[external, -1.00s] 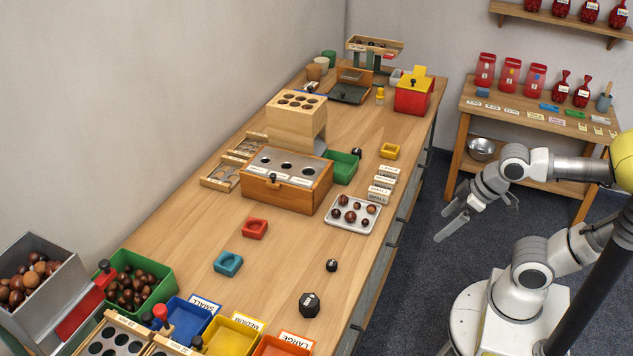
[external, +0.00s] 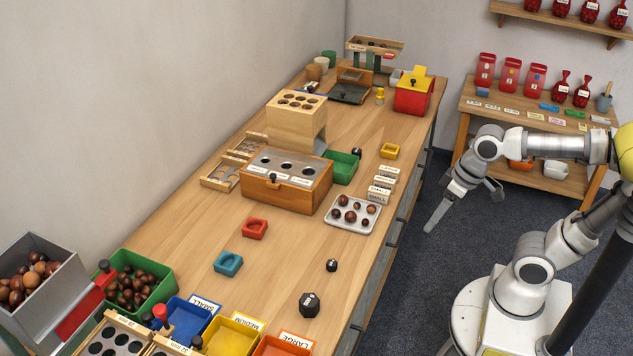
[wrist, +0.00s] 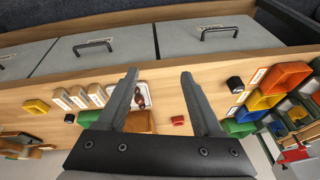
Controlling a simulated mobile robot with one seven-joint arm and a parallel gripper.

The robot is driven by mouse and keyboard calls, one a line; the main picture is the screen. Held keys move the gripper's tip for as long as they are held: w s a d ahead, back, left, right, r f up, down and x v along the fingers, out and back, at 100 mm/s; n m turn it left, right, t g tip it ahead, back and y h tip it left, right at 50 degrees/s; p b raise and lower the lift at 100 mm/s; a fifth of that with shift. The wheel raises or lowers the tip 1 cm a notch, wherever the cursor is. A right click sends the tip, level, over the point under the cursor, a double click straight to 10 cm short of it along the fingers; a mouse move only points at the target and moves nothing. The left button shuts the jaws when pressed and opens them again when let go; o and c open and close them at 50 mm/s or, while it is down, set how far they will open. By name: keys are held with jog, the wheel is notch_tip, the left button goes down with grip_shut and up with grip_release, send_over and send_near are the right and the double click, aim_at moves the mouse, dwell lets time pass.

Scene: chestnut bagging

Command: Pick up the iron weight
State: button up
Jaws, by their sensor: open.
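Black iron weights stand on the long wooden table. The largest, a faceted one (external: 310,305), is near the front right edge. A smaller one (external: 331,265) stands behind it, and another (external: 356,153) is beside the green tray. In the wrist view, a black weight (wrist: 235,83) shows right of the fingers and another (wrist: 69,118) at the left. My gripper (external: 465,212) is open and empty, off the table's right side above the floor. Its spread fingers (wrist: 159,74) point toward the table in the wrist view. The small front weight is not clearly visible there.
A metal tray of chestnuts (external: 333,222), a red tray (external: 254,229) and a blue tray (external: 228,263) lie nearby. Yellow (external: 232,338) and blue (external: 190,315) bins are at the front. Drawer handles (wrist: 220,30) project from the table side. Bare tabletop surrounds the front weights.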

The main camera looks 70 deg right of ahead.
jog(key=w+d+f+m+g+y+p, duration=0.1)
jog(key=w+d+f+m+y+p, duration=0.1)
jog(key=w, duration=0.5)
jog(key=w+d+f+m+g+y+p, duration=0.1)
jog(key=w+d+f+m+y+p, duration=0.1)
jog(key=w+m+y+p, duration=0.3)
jog(key=w+d+f+m+g+y+p, duration=0.2)
jog(key=w+m+y+p, duration=0.2)
jog(key=w+m, duration=0.4)
jog(key=shift+w+d+f+m+y, duration=0.2)
jog(key=shift+w+d+m+y, duration=0.1)
jog(key=shift+w+y, duration=0.45)
jog(key=shift+f, duration=0.15)
jog(key=b, duration=0.3)
send_near(332, 263)
jog(key=x, duration=0.3)
jog(key=shift+s+a, duration=0.15)
jog(key=b+x, duration=0.1)
jog(key=x, duration=0.3)
jog(key=shift+a+f+b, duration=0.2)
jog(key=shift+f+b, duration=0.1)
jog(key=shift+b, duration=0.1)
jog(key=shift+a, duration=0.25)
grip_shut()
